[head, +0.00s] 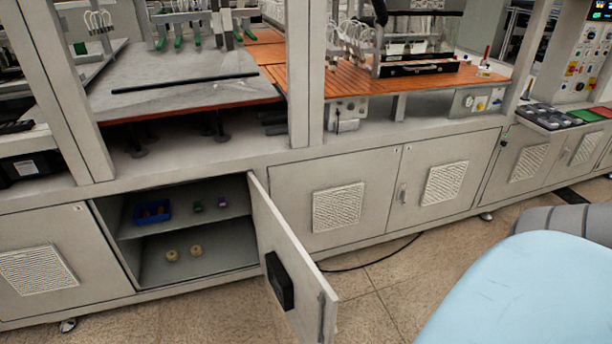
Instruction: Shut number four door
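One cabinet door (290,262) in the grey base of the machine stands wide open. It is hinged at the right side of its opening and swings out toward me. A dark block (279,281) sits on the face turned to me. I see no number on it. The open cabinet (190,275) shows a shelf with a blue bin (152,212), a green item (198,206) and a purple item (222,202). Two yellowish round pieces (183,252) lie on the cabinet floor. Neither of my grippers is in view.
Closed vented doors flank the opening, one at left (40,268) and others to the right (337,205). A light blue rounded surface (535,290) fills the lower right. A black cable (370,260) lies on the tiled floor (420,280), which is otherwise clear before the cabinets.

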